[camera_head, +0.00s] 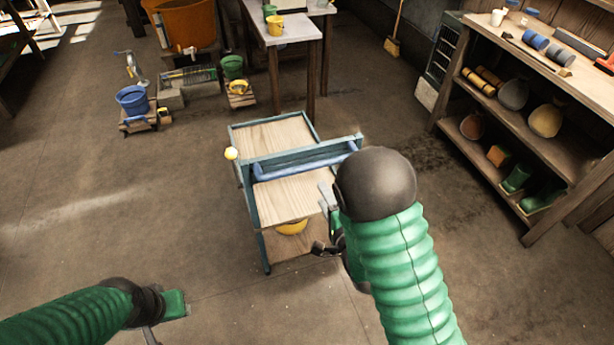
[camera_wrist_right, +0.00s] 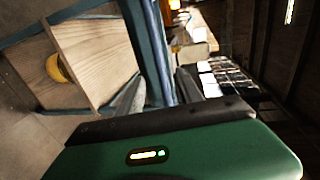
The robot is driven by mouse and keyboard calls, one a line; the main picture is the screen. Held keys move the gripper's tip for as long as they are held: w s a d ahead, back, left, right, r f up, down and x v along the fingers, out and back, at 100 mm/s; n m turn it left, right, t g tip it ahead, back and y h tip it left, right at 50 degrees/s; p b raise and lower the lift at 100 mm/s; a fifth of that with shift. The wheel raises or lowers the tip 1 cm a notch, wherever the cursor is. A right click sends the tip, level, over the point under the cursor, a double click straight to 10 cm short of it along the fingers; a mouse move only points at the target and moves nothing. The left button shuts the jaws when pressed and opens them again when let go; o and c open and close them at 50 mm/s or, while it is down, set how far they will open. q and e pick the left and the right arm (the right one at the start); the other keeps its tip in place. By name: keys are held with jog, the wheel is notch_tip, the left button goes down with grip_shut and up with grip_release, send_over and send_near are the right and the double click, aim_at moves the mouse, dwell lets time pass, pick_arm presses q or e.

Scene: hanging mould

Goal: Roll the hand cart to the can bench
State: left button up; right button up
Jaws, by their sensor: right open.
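The hand cart (camera_head: 285,195) stands in the middle of the floor, with a blue-green frame and wooden shelves. Its blue handle bar (camera_head: 300,166) runs across the near upper part. A bench (camera_head: 290,36) with green and yellow cans on it stands beyond the cart. My right gripper (camera_head: 322,222) is open beside the cart's near right side, below the bar. In the right wrist view, a blue bar (camera_wrist_right: 158,50) runs up between the open fingers; I cannot tell whether they touch it. My left gripper (camera_head: 150,334) is at the bottom edge, partly cut off, away from the cart.
A yellow object (camera_head: 292,228) sits on the cart's lower shelf. A wooden shelf unit (camera_head: 500,110) stands at the right. A blue bucket (camera_head: 132,100) and a green bucket (camera_head: 232,67) stand back left. Floor left of the cart is clear.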

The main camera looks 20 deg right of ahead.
jog(key=d+f+b, duration=0.1)
jog(key=b, duration=0.1)
jog(key=p, duration=0.2)
send_near(310, 170)
jog(key=w+d, duration=0.2)
jog(key=w, duration=0.3)
jog(key=w+a+f, duration=0.1)
jog(key=w, duration=0.1)
jog(key=w+a, duration=0.1)
jog(key=w, duration=0.2)
jog(key=shift+w+a+f, duration=0.25)
jog(key=shift+w+f, duration=0.05)
jog(key=shift+f, duration=0.1)
jog(key=shift+w+d+f, duration=0.1)
jog(key=shift+w+d, duration=0.05)
jog(key=shift+w, duration=0.1)
jog(key=shift+d+f, duration=0.1)
jog(key=shift+d, duration=0.45)
jog(key=shift+c, duration=1.3)
jog(key=shift+a, duration=0.35)
grip_shut()
pick_arm(q)
jog(key=shift+d+f, duration=0.65)
jog(key=shift+d, duration=0.1)
jog(key=shift+d, duration=0.1)
